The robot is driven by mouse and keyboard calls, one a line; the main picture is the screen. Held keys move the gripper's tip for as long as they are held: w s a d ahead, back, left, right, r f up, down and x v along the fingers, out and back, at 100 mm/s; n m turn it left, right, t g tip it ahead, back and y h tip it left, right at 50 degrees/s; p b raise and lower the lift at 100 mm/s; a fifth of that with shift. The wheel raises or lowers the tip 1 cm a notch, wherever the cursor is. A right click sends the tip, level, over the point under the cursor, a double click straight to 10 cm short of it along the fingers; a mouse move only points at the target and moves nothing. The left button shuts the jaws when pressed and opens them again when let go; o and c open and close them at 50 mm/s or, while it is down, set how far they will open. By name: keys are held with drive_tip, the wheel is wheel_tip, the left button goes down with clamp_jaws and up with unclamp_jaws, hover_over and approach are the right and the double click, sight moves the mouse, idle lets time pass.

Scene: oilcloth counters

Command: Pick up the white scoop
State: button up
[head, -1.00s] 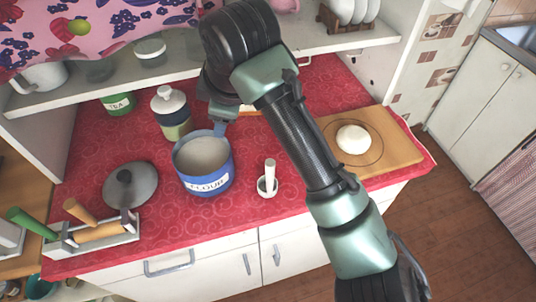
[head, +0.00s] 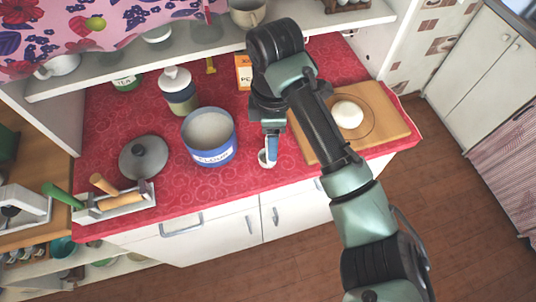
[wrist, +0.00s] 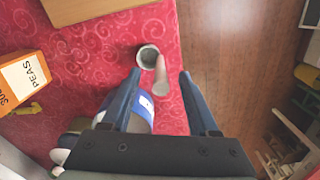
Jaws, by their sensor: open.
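The white scoop (head: 263,159) stands on the red oilcloth to the right of the blue flour canister, partly hidden behind my gripper in the head view. My gripper (head: 271,160) points down over the scoop, open and empty. Its blue fingertips (wrist: 160,74) stand to either side of the handle. No contact shows, and the remaining height above the scoop is hard to tell.
The flour canister (head: 211,158) stands open close to the left. A wooden board (head: 384,132) with a ball of dough (head: 348,114) lies to the right. A grey lid (head: 143,148), a lidded jar (head: 180,103) and a PEAS box (head: 243,72) are around. The counter's front edge is near.

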drive_tip(key=shift+s+a+f+p, duration=0.15)
drive_tip(key=shift+f+p, duration=0.65)
drive_tip(key=shift+f, duration=1.9)
clamp_jaws()
